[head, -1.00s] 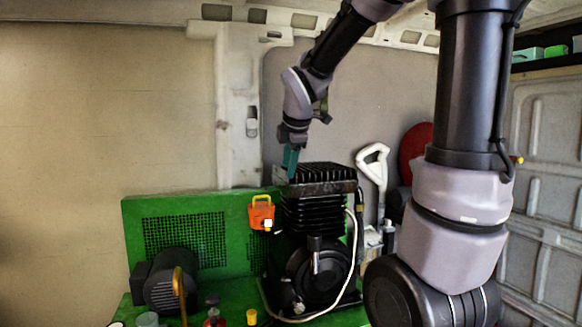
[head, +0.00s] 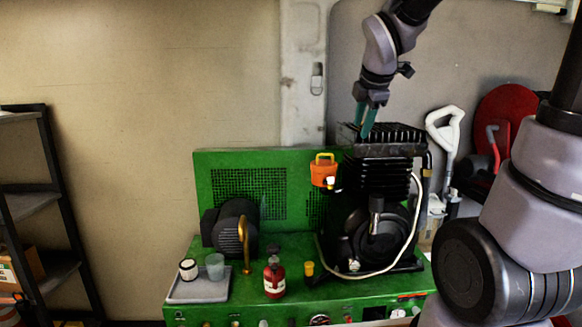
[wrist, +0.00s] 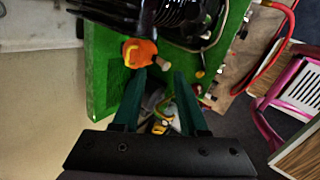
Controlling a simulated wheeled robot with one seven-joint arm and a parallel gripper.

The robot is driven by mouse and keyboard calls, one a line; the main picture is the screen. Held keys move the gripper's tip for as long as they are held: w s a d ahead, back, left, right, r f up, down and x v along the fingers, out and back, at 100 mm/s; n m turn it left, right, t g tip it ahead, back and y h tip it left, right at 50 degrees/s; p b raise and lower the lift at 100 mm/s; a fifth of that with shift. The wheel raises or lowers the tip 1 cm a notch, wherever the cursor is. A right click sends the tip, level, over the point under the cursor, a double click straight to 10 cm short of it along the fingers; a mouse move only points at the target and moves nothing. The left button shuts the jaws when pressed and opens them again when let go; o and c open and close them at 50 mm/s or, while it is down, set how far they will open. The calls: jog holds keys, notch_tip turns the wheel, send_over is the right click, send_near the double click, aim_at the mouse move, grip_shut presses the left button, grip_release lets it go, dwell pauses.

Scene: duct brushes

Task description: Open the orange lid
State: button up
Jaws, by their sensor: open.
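The orange lidded container (head: 323,173) has a loop handle on top and a small white piece low on its front. It is against the green back panel, just left of the black finned compressor. Its lid (head: 325,160) looks closed. In the wrist view the orange container (wrist: 139,52) shows beyond the fingertips, slightly left of centre. My gripper (head: 364,122) has teal fingers pointing down, above and to the right of the container, close to the compressor's top. In the wrist view my gripper (wrist: 158,72) is open with nothing between its fingers.
The black compressor (head: 380,190) stands right beside the container, with a pale hose at its front. A dark motor (head: 236,228), a brass hook-shaped pipe (head: 244,245), a red bottle (head: 274,278) and a grey tray (head: 199,290) with cups occupy the green bench. The wall above left is clear.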

jog(key=s+d+r+m+y, duration=0.1)
jog(key=s+r+m+y, duration=0.1)
jog(key=s+m, duration=1.3)
jog(key=m, duration=0.7)
jog(key=shift+s+r, duration=0.2)
jog(key=shift+s+m, duration=0.35)
jog(key=shift+m, duration=0.25)
jog(key=shift+c, duration=0.6)
grip_shut()
jog(key=m+h, duration=0.1)
jog(key=m, duration=3.2)
send_near(323, 164)
jog(key=x, duration=0.5)
jog(key=shift+a+f, duration=0.15)
jog(key=shift+f, duration=0.15)
